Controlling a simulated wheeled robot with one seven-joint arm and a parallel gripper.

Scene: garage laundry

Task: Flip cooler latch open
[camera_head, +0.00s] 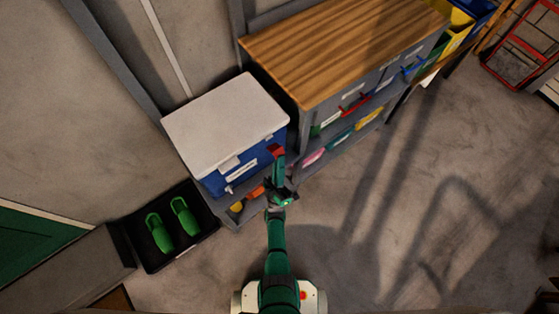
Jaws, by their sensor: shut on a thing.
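The cooler (223,122) has a white lid and a blue body and stands on a low shelf against the wall. Its lid is down. A pale latch (229,164) shows at the front, under the lid's edge. My gripper (276,150) has red fingertips and is at the right part of the cooler's front, just below the lid's edge. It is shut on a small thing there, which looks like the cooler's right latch. The fingers hide most of that latch, so I cannot tell its angle.
A wood-topped shelf unit (340,45) with several coloured bins stands close to the cooler's right. A black tray (148,262) with green shoes (185,215) lies on the floor at left. A red metal frame (520,55) stands far right. The concrete floor (430,220) at right is clear.

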